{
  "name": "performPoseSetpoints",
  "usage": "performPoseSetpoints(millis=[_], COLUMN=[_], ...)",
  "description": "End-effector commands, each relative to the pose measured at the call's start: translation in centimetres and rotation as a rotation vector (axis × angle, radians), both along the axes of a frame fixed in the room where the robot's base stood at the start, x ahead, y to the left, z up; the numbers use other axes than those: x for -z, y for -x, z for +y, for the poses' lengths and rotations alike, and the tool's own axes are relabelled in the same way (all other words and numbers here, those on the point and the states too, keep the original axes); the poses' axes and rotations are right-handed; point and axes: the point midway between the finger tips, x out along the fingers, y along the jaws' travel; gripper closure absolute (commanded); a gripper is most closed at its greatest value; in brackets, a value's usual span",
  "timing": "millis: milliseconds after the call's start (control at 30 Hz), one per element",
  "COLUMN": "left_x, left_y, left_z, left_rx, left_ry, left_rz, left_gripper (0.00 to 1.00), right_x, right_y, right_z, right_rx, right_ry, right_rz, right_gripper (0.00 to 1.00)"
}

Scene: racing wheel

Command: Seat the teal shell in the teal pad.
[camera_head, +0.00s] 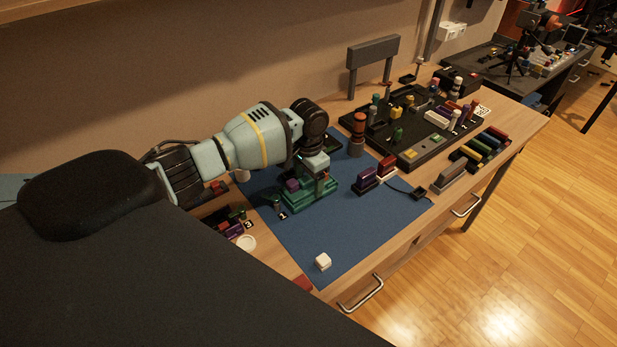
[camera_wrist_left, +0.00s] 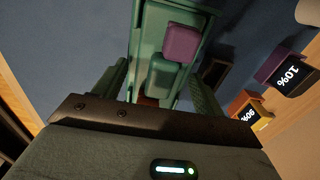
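A teal-green stepped piece (camera_head: 300,198) stands on the blue mat, with a purple block (camera_head: 292,184) on it. In the left wrist view this piece (camera_wrist_left: 148,45) is long and rimmed. It carries the purple block (camera_wrist_left: 182,42) and a smaller teal block (camera_wrist_left: 166,76). I cannot tell for certain which part is the shell and which the pad. My left gripper (camera_head: 318,170) is low over this piece. In the wrist view its fingers (camera_wrist_left: 159,82) are apart on either side, with the small teal block between them. Contact is hidden. My right gripper is out of view.
A white cube (camera_head: 323,261) lies on the blue mat (camera_head: 345,215). Purple and red blocks (camera_head: 378,173) and an orange-brown cylinder (camera_head: 357,133) stand to the right. A black tray (camera_head: 425,150) with several parts is beyond. The mat's front part is mostly clear.

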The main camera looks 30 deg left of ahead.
Motion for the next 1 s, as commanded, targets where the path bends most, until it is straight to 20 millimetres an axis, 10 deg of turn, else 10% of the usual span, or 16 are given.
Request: performPoseSetpoints(millis=[367, 1000], left_x=[0.0, -7.8], left_y=[0.0, 0.0], left_z=[0.0, 0.0], left_rx=[0.0, 0.0], left_ry=[0.0, -0.001], left_rz=[0.0, -0.001], left_gripper=[0.21, 0.21], right_x=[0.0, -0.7], right_y=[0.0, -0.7], right_z=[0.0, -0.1], right_rx=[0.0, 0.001], right_ry=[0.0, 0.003], right_rz=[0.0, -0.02], right_gripper=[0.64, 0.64])
